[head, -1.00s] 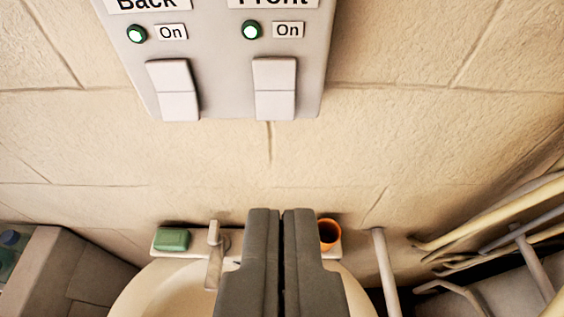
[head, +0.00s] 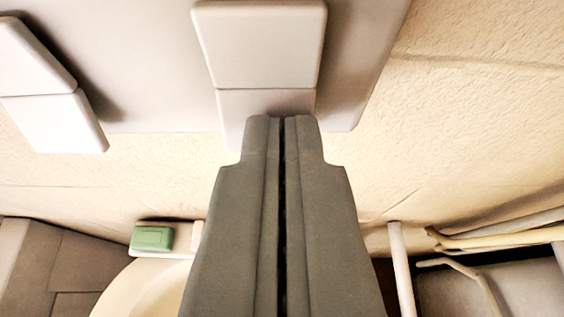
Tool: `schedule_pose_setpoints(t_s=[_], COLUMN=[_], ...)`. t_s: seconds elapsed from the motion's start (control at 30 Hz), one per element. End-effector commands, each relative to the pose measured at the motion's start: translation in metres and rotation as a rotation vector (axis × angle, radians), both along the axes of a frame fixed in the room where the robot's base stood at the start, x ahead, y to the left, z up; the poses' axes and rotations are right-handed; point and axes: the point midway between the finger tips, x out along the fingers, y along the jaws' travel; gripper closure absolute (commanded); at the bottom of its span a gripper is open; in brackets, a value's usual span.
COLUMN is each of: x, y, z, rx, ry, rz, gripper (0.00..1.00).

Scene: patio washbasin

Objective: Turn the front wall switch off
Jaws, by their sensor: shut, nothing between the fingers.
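The front wall switch (head: 262,45) is a white two-part rocker on a grey panel (head: 150,60), at the top middle of the head view. Its lower half is partly hidden behind my fingertips. My gripper (head: 282,122) is shut and empty, with its tips over the lower half of the rocker. I cannot tell whether the tips touch it. The back switch (head: 45,95) is a similar white rocker at the left. The labels and indicator lights are out of view now.
A washbasin (head: 135,290) stands below, mostly hidden by my gripper. A green soap bar (head: 152,238) lies on its ledge at the left. Pale pipes or rails (head: 500,235) run at the lower right. The stone wall right of the panel is bare.

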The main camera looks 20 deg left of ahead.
Motion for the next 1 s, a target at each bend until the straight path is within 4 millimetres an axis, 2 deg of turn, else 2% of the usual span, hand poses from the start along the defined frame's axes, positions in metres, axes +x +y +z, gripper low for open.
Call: schedule_pose_setpoints(t_s=[0.53, 1.0], x=[0.0041, 0.0043], y=[0.0011, 0.0011], z=[-0.0044, 0.0028], rx=[0.009, 0.011], ry=[-0.034, -0.037], rz=[-0.001, 0.000], gripper=[1.00, 1.00])
